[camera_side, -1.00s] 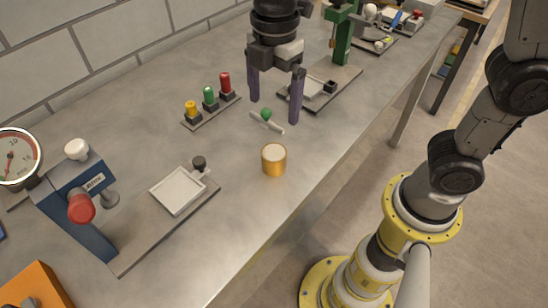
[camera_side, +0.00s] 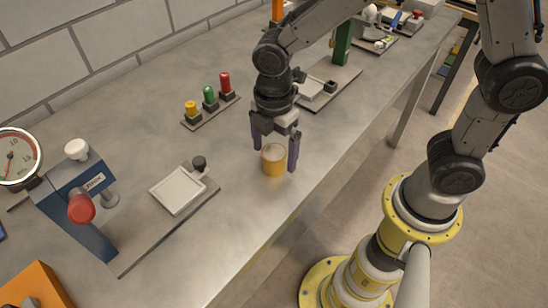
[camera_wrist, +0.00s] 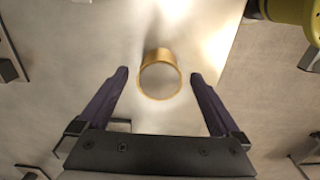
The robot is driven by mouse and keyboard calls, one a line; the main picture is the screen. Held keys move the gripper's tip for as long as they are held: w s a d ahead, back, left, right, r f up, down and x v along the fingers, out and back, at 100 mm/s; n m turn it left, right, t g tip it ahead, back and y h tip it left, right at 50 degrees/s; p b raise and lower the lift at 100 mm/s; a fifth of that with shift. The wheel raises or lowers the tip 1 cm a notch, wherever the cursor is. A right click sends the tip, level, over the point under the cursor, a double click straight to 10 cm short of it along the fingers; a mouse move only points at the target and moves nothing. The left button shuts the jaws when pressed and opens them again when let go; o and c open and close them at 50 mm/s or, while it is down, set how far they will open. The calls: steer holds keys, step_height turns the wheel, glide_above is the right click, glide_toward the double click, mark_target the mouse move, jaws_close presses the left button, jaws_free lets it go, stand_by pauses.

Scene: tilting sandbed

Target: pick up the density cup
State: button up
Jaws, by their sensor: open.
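The density cup (camera_side: 273,161) is a small brass-coloured cylinder with a pale top, standing upright on the grey bench. My gripper (camera_side: 274,160) is open and low over it, with one dark finger on each side of the cup in the side view. In the wrist view the cup (camera_wrist: 160,76) lies between and slightly beyond the fingertips of my gripper (camera_wrist: 159,76), with a gap on both sides. I see no contact between the fingers and the cup.
A tray with a white square plate (camera_side: 178,191) and a blue press with a red knob (camera_side: 81,208) stand to the left. A strip with yellow, green and red pegs (camera_side: 209,100) is behind. The bench's front edge is close on the right of the cup.

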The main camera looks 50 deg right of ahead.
steer(key=shift+f, duration=0.95)
jaws_close()
